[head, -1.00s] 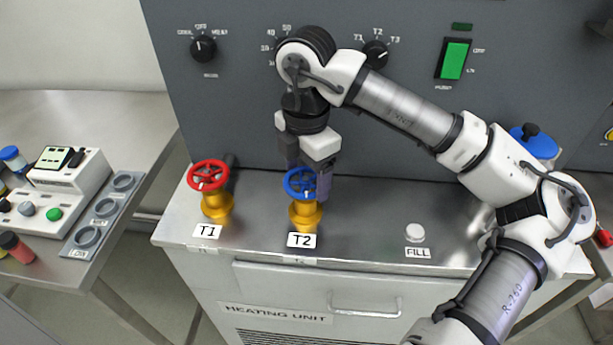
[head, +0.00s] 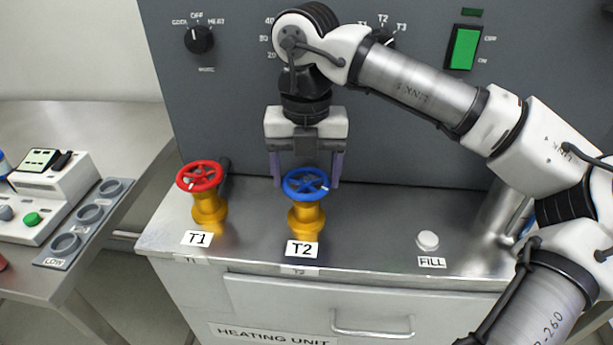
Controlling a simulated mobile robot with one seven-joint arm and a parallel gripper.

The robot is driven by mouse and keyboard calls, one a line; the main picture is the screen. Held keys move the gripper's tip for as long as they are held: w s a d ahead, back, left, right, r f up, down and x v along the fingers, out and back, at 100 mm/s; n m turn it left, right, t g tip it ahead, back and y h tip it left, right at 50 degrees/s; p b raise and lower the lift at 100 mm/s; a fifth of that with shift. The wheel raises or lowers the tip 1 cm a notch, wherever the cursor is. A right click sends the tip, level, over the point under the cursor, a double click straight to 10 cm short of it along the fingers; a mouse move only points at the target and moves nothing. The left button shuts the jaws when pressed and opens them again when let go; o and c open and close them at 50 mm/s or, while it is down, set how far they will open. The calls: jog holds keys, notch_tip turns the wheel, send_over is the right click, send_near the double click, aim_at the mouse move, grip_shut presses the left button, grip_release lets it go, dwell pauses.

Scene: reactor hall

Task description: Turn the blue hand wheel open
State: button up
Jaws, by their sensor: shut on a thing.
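The blue hand wheel (head: 306,184) sits level on a yellow valve body (head: 306,216) behind the T2 label (head: 302,248). My gripper (head: 306,178) points straight down over it. Its two purple-grey fingers stand at the left and right of the wheel's rim, and it is shut on the wheel. The wheel hides the lower fingertips in part, so the exact contact points are not clear.
A red hand wheel (head: 200,177) on a like yellow valve stands close on the left at T1. A white FILL cap (head: 428,240) is at the right. The grey control panel (head: 400,135) rises close behind. The steel top between T2 and FILL is clear.

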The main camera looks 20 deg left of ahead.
jog(key=n, duration=0.4)
jog(key=shift+n+b, duration=0.3)
jog(key=shift+b, duration=0.1)
jog(key=n, duration=0.5)
jog(key=shift+s+a, duration=0.1)
jog(key=n, duration=1.5)
jog(key=shift+s+n+b, duration=0.1)
jog(key=shift+n+b, duration=0.2)
jog(key=shift+n, duration=0.1)
jog(key=n, duration=0.4)
jog(key=shift+n, duration=0.3)
jog(key=n, duration=0.5)
jog(key=shift+p, duration=0.35)
jog(key=n, duration=0.5)
jog(key=shift+n, duration=0.3)
